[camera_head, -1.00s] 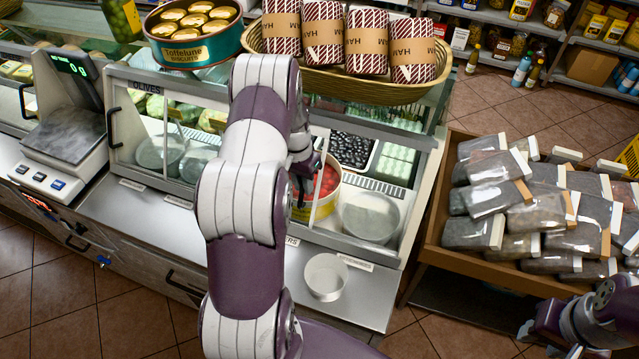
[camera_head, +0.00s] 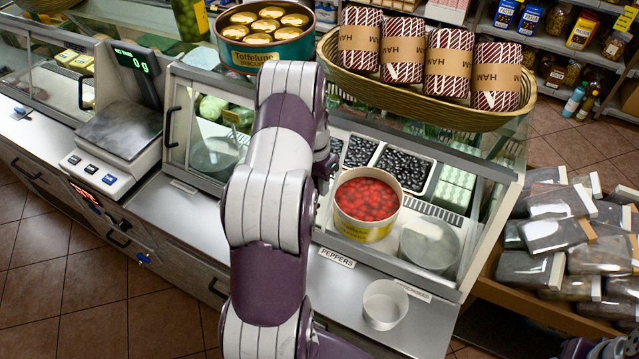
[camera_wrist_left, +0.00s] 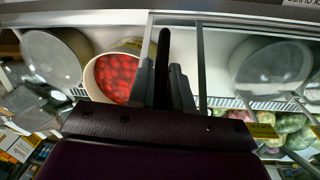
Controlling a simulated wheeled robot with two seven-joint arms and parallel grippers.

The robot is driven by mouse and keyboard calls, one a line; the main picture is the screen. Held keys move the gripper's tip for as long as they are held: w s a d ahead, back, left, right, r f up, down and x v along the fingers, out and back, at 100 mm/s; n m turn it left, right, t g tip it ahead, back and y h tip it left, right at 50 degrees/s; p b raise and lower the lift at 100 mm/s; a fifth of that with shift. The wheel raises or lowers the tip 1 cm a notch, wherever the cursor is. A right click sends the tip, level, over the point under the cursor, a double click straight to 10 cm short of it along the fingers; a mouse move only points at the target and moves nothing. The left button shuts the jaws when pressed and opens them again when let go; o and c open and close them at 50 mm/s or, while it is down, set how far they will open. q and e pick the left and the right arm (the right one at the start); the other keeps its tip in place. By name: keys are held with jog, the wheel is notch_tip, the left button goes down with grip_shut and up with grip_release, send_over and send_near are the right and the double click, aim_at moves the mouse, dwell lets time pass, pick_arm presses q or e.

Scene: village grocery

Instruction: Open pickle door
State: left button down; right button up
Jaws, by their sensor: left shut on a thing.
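The glass counter case has sliding panes. My left gripper (camera_wrist_left: 170,85) is shut on a black upright door handle (camera_wrist_left: 163,50) in the left wrist view. In the head view my own arm mostly hides the gripper and handle, just left of the red peppers tub (camera_head: 367,200). The tub also shows in the wrist view (camera_wrist_left: 115,78). A "PEPPERS" label (camera_head: 337,258) is on the front ledge; the label to its right (camera_head: 413,291) is too small to read surely. Part of my right arm shows at the bottom right corner; its jaws are unclear.
A white bowl (camera_head: 385,304) stands on the steel ledge, and a metal bowl (camera_head: 430,244) is inside the case. A scale (camera_head: 118,135) is at the left. A basket (camera_head: 425,95) of wrapped packs and a biscuit tin (camera_head: 265,38) stand on top.

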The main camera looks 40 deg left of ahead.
pick_arm(q)
jog(key=c, duration=1.1)
grip_release()
jog(key=r, duration=0.2)
jog(key=r+b, duration=0.1)
jog(key=r, duration=0.1)
jog(key=r+b, duration=0.1)
jog(key=r, duration=0.1)
jog(key=shift+a, duration=0.3)
jog(key=r+p, duration=0.1)
jog(key=r, duration=0.1)
jog(key=r+p, duration=0.1)
jog(key=r, duration=0.1)
jog(key=r+p, duration=0.1)
jog(key=r, duration=0.1)
jog(key=shift+a+r, duration=0.25)
jog(key=shift+r, duration=0.1)
